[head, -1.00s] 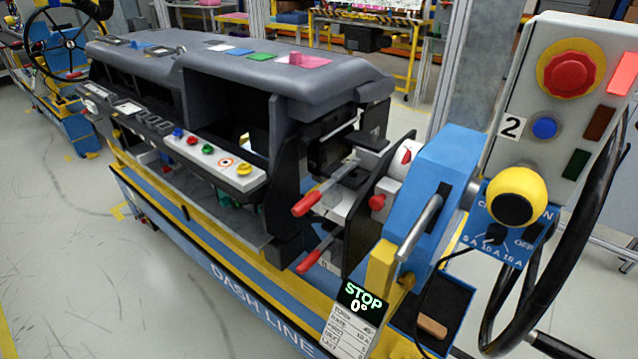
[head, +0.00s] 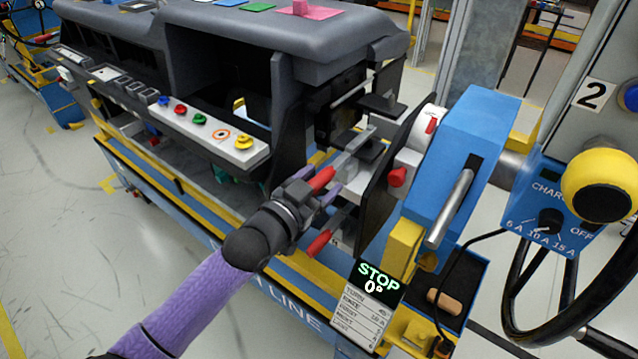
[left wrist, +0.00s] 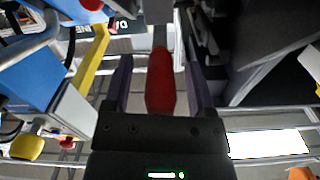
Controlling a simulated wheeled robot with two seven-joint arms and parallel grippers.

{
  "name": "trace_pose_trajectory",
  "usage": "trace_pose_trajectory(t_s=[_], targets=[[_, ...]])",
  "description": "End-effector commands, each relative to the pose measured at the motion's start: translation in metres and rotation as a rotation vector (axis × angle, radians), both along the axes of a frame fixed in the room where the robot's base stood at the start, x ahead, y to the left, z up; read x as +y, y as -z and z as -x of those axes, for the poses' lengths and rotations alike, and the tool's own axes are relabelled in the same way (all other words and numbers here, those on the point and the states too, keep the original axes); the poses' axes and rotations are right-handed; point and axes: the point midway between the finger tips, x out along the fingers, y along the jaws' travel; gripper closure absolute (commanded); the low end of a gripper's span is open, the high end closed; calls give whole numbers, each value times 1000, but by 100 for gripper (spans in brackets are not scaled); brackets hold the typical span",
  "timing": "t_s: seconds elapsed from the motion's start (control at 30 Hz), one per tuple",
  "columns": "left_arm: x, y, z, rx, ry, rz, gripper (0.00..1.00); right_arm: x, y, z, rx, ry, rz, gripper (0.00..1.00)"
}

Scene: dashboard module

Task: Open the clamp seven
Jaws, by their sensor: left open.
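A toggle clamp with a red handle (head: 321,179) stands at the right end of the dashboard module (head: 215,50). My left gripper (head: 322,190) reaches it from the lower left. In the left wrist view the red handle (left wrist: 160,82) lies between the two purple fingers of the open gripper (left wrist: 160,85), with a gap at each side. A second clamp with a red handle (head: 319,243) sits just below my gripper. I cannot read a number seven on either clamp. My right gripper is not in view.
A blue drive housing (head: 465,150) with a metal lever stands right of the clamps. A black plate (head: 388,200) with a red knob (head: 397,176) is close beside them. A STOP display (head: 377,284) hangs below. Open floor (head: 60,250) lies at the left.

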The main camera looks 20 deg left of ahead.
Motion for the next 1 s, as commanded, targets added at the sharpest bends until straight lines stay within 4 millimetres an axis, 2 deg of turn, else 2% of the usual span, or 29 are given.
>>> trace_pose_trajectory(t_s=[0.2, 0.23, 0.5, 0.57, 1.0], targets=[[0, 0, -1, 0, 0, 0, 29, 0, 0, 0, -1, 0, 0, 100], [0, 0, -1, 0, 0, 0, 33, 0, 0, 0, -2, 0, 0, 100], [0, 0, -1, 0, 0, 0, 90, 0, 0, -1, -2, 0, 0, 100], [0, 0, -1, 0, 0, 0, 100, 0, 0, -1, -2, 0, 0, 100], [0, 0, -1, 1, 0, 0, 100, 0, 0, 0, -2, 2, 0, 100]])
